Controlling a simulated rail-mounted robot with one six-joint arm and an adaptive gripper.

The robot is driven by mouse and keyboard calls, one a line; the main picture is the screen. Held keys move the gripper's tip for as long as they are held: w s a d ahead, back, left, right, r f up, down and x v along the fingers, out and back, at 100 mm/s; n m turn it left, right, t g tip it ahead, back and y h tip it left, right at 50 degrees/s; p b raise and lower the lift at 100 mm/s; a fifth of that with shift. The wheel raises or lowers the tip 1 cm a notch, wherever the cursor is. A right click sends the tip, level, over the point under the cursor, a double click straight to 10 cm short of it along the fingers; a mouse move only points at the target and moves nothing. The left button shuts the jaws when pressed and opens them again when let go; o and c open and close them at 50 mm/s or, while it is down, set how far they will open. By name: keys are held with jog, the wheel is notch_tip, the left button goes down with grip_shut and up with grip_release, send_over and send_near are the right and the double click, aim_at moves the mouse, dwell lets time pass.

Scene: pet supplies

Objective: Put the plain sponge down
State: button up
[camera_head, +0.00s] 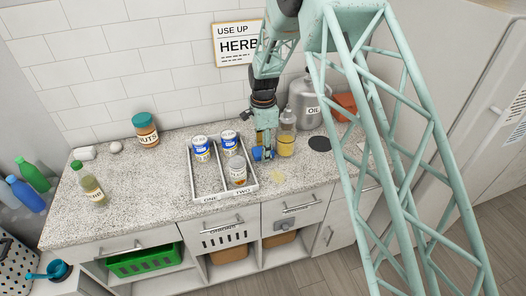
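My gripper (265,152) points down over the counter, just right of a two-compartment white tray (224,194). A small blue thing (257,154) is at its fingertips, on the left side. I cannot tell whether the fingers hold it or it stands beside them, nor whether it is a sponge. A flat pale yellow piece (278,176) lies on the counter in front of the gripper and may be a sponge. A small white block (84,153) lies at the far left back of the counter. No thing is clearly recognisable as the plain sponge.
The tray, marked ONE and TWO, holds two blue-and-white cans (201,149) and a pale jar (237,171). A bottle with yellow contents (286,138) stands close right of the gripper, before a grey OIL jug (305,103). The counter (150,185) left of the tray is mostly clear.

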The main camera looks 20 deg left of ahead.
jog(key=shift+o, duration=0.2)
jog(key=shift+r, duration=0.1)
notch_tip(320, 180, up, 12)
jog(key=shift+r, duration=0.25)
dwell(0.8)
dwell(0.5)
dwell(0.4)
